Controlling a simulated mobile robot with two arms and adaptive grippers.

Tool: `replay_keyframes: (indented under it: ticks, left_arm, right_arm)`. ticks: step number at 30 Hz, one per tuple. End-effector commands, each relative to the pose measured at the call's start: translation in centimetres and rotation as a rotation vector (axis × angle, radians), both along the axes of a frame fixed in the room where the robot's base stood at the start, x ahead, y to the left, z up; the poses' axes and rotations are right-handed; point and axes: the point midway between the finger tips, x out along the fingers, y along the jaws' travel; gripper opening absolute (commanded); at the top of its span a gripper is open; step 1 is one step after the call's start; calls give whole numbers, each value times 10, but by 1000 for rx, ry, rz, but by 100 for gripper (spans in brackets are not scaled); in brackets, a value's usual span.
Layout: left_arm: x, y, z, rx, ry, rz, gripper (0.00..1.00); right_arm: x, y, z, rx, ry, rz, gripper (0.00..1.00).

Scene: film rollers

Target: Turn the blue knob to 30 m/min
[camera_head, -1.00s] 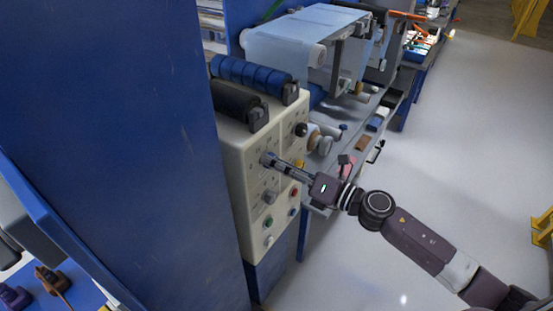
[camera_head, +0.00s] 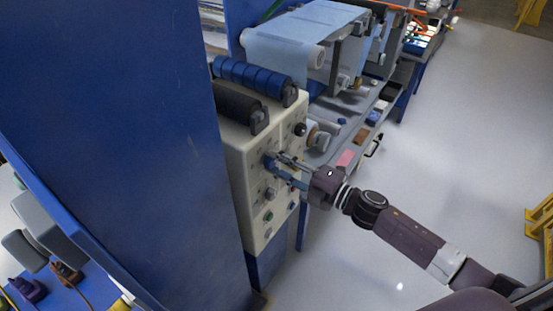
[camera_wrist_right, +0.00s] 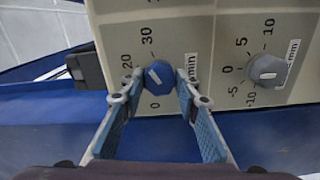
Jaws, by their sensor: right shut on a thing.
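The blue knob (camera_wrist_right: 158,77) is on the cream control panel (camera_head: 232,165), between my right gripper's fingers in the right wrist view. Its white mark points up and to the left, roughly towards the 20. The 30 is printed above the knob and the 0 below it; a label on its right is partly covered by a finger. My right gripper (camera_wrist_right: 158,92) is shut on the knob, one finger on each side. In the head view, the right gripper (camera_head: 279,168) reaches the panel from the right and partly hides the knob. My left gripper is not in view.
A grey knob (camera_wrist_right: 267,70) with its own scale sits to the right in the wrist view. A tall blue wall (camera_head: 120,130) stands left.

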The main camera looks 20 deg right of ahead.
Motion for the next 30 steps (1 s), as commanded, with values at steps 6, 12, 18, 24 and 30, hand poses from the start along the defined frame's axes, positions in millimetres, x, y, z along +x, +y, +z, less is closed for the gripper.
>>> replay_keyframes:
  ticks: [6,12,18,24,30]
  left_arm:
    - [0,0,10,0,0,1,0]
    - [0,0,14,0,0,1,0]
    - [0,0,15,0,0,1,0]
    - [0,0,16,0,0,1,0]
    - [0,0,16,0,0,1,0]
  right_arm:
    - [1,-1,1,117,93,-2,5]
    - [1,-1,1,188,147,-2,5]
    - [1,-1,0,223,174,-2,5]
    - [0,-1,0,232,182,-2,5]
    - [0,-1,-1,232,182,-2,5]
